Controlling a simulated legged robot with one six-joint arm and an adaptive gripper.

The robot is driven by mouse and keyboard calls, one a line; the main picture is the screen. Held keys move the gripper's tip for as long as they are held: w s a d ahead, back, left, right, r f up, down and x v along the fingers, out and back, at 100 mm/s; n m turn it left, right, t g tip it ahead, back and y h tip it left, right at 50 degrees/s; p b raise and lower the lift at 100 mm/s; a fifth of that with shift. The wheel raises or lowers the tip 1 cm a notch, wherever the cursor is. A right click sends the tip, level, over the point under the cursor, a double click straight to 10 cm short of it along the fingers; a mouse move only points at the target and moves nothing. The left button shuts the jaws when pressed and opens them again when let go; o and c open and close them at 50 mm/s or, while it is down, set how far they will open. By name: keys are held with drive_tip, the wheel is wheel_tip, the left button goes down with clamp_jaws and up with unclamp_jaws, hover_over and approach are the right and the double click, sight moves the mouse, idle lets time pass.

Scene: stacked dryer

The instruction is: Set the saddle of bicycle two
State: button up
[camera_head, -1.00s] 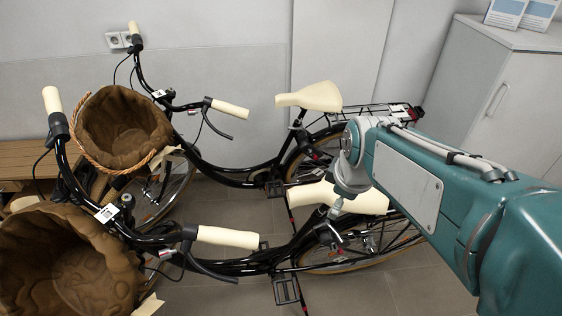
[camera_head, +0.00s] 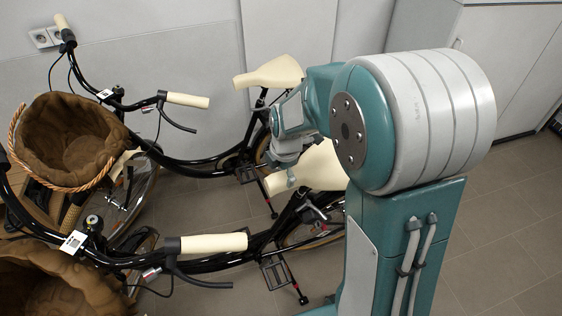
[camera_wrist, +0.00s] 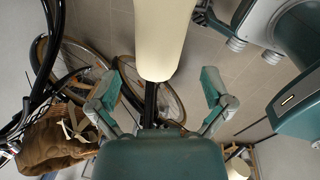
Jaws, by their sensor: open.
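The near bicycle (camera_head: 190,258) has a cream saddle (camera_head: 318,168), partly hidden by my arm. The far bicycle (camera_head: 195,172) has a cream saddle (camera_head: 270,73), in clear view. The frames do not mark which one is bicycle two. My gripper (camera_head: 286,170) is at the near saddle, seemingly over its front part, partly hidden by my wrist. In the wrist view my open gripper (camera_wrist: 160,92) has one finger on each side, with a cream saddle (camera_wrist: 165,40) and a black post (camera_wrist: 150,105) between them. Both fingers look apart from the saddle.
Brown-lined baskets (camera_head: 72,140) sit at the bicycles' fronts on the left. Cream handlebar grips (camera_head: 214,243) stick out toward the saddles. Tiled floor (camera_head: 500,220) is free at the right.

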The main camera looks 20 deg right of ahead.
sight(277, 177)
drive_tip(key=f, duration=0.1)
drive_tip(key=a+f, duration=0.1)
drive_tip(key=f, duration=0.2)
drive_tip(key=shift+w+a+f, duration=0.35)
drive_tip(key=shift+a+f, duration=0.05)
drive_tip(key=shift+d, duration=0.5)
drive_tip(key=c, duration=1)
drive_tip(key=shift+a, duration=0.1)
drive_tip(key=shift+c, duration=0.6)
drive_tip(key=o, duration=0.4)
drive_tip(key=shift+a, duration=0.1)
drive_tip(key=c, duration=0.4)
